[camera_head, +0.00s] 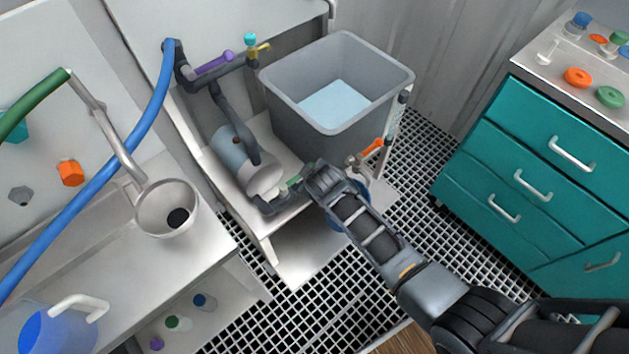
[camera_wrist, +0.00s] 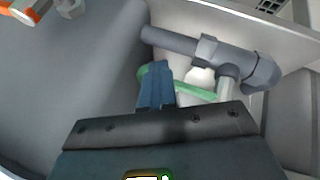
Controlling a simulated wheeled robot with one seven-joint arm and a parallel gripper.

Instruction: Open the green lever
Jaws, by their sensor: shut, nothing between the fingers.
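The green lever (camera_head: 295,182) sits low on the grey pipework beside the pump, just left of my gripper in the head view. In the wrist view the green lever (camera_wrist: 196,91) runs from behind my fingers to the right, in front of the grey pipe. My gripper (camera_wrist: 157,72) is shut, its blue fingers together and empty. The fingertips overlap the lever's left end in the wrist view; I cannot tell whether they touch it. In the head view my gripper (camera_head: 317,178) hides part of the pipe near the lever.
A grey open tank (camera_head: 380,87) with pale liquid stands behind my gripper. An orange lever (camera_head: 372,148) is to its right. A white and grey pump (camera_head: 240,160) is to the left. Teal drawers (camera_head: 540,150) stand at the right. Grating floor (camera_head: 425,165) lies between.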

